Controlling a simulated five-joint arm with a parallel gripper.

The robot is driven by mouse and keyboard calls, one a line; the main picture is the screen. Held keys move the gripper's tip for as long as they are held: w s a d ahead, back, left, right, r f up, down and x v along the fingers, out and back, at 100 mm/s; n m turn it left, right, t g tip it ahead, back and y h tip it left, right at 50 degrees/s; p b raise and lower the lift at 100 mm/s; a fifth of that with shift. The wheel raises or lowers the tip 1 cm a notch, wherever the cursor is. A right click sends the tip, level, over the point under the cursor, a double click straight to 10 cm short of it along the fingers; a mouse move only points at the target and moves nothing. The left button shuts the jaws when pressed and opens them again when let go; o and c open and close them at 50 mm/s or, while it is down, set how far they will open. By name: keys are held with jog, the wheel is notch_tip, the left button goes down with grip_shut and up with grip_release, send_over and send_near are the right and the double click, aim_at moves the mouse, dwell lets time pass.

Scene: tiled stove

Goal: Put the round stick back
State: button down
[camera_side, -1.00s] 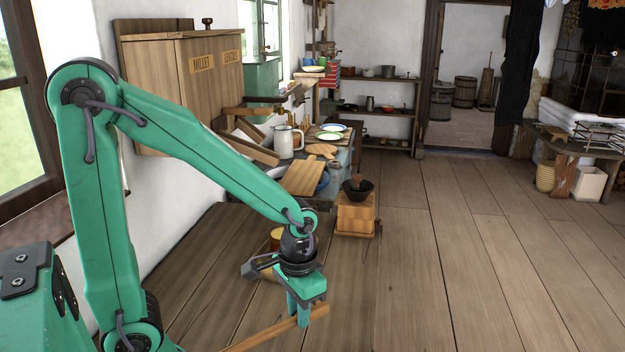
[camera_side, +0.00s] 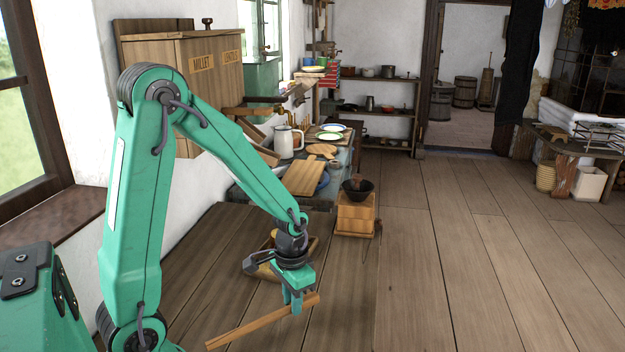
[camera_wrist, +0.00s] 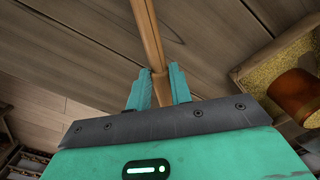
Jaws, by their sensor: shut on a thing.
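A long light-brown wooden stick (camera_side: 252,326) is held in my gripper (camera_side: 297,302) near its right end. It slants down to the left in the side view, above the wooden surface. In the wrist view my gripper's two green fingers (camera_wrist: 159,88) are shut on the stick (camera_wrist: 149,38), which runs away toward the top of the picture. The end of the stick near the gripper is partly hidden by the fingers.
A wooden tray (camera_side: 262,271) lies just behind my gripper; the wrist view shows a tray of yellow grain (camera_wrist: 268,82) with a brown round object (camera_wrist: 293,94). A wooden box (camera_side: 355,216) with a dark bowl (camera_side: 357,189) stands farther back. The floor at right is clear.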

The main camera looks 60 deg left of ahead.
jog(key=shift+f, duration=1.85)
jog(key=c, duration=1.3)
grip_release()
jog(key=shift+f, duration=0.1)
jog(key=shift+o, duration=0.2)
jog(key=shift+r, duration=6.15)
jog(key=shift+r, duration=0.1)
